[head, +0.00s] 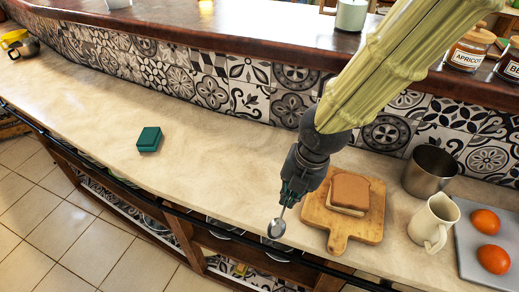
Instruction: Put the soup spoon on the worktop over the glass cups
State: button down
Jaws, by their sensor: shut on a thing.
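My gripper (290,194) is shut on the soup spoon (276,229). The spoon's silver bowl points downward and toward the front edge; most of its handle is hidden in the gripper. I cannot tell whether the spoon touches the worktop (215,165). The pale stone worktop runs from upper left to lower right. Under its front edge, shelves hold shiny rounded items (222,232), possibly the glass cups; they are partly hidden and too small to tell.
A wooden board (368,230) with a sandwich (350,190) lies right of my gripper. Beyond it are a metal pot (430,172), a cream jug (434,222) and tomatoes (493,259) on a grey board. A teal box (149,139) sits left; the worktop around it is clear.

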jog(key=w+p, duration=0.1)
jog(key=w, duration=0.4)
jog(key=w+d+f, duration=0.1)
jog(key=w, duration=0.4)
jog(key=w+d+p, duration=0.1)
jog(key=w, duration=0.4)
jog(key=shift+d+f+p, duration=0.15)
jog(key=shift+d+p, duration=0.05)
jog(key=shift+p, duration=0.1)
jog(key=shift+w+f, duration=0.1)
jog(key=shift+w, duration=0.1)
jog(key=shift+s+d+p+x, duration=0.1)
jog(key=shift+d+p+x, duration=0.1)
jog(key=shift+x, duration=0.65)
jog(key=shift+s+d+p+x, duration=0.1)
jog(key=shift+p+x, duration=0.1)
jog(key=shift+x, duration=0.6)
jog(key=shift+f, duration=0.15)
jog(key=shift+f, duration=0.1)
jog(key=c, duration=1.6)
grip_release()
jog(key=b+v, duration=0.1)
jog(key=v, duration=1.1)
